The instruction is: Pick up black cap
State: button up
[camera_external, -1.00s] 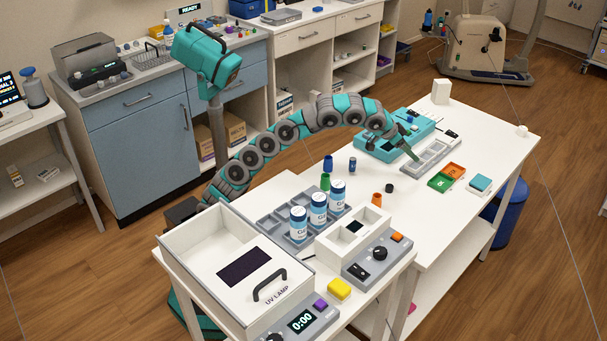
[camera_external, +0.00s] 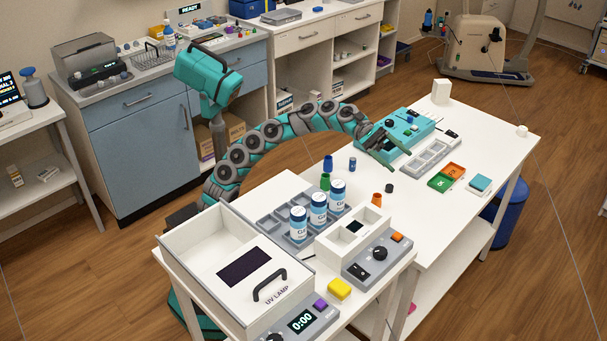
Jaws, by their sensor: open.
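A small black cap (camera_external: 390,188) lies on the white table, to the right of an orange cone-like piece (camera_external: 377,200). My gripper (camera_external: 400,159) is above the table, farther back than the black cap and apart from it. It is open, with its fingers pointing down and to the right and nothing seen between them. It overlaps part of the teal device (camera_external: 425,124) in the picture.
A grey tray (camera_external: 432,157), a green and orange tray (camera_external: 440,181) and a teal block (camera_external: 480,184) are to the right. A blue piece (camera_external: 328,163), a green piece (camera_external: 325,181) and a dark blue vial (camera_external: 352,164) stand left of the cap. White bottles (camera_external: 318,208) stand nearer.

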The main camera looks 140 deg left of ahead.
jog(key=s+a+f+n+g, duration=0.2)
jog(key=s+a+f+n, duration=0.1)
jog(key=s+a+f, duration=0.3)
jog(key=n+g+y, duration=0.1)
jog(key=n+g, duration=0.1)
jog(key=n, duration=0.1)
send_near(388, 185)
jog(key=shift+w+a+f, duration=0.1)
jog(key=shift+w+a, duration=0.1)
jog(key=shift+w, duration=0.6)
jog(key=shift+f+n, duration=0.2)
jog(key=shift+n, duration=0.1)
jog(key=x, duration=0.7)
jog(key=shift+w+d+f+b, duration=0.15)
jog(key=shift+w+d+b, duration=0.05)
jog(key=shift+d+b, duration=0.2)
grip_shut()
